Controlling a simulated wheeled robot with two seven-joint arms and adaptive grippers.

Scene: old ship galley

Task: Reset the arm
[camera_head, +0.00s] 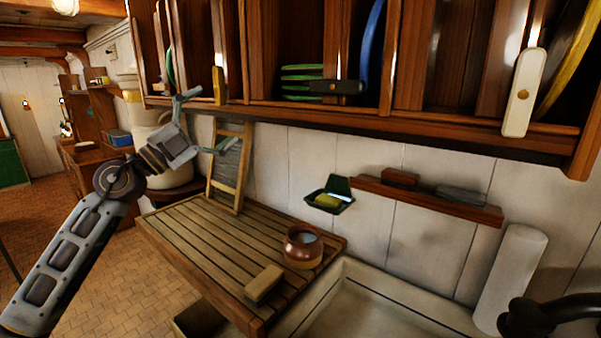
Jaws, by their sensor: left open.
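My left arm (75,245) comes in from the lower left. My right gripper does not show in the view.
A brown pot (303,247) and a wooden block (263,285) are on the drainboard. A framed board (229,165) leans at its back. The wooden plate rack (360,119) hangs above. A sink (365,308) and white roll (510,278) are at right.

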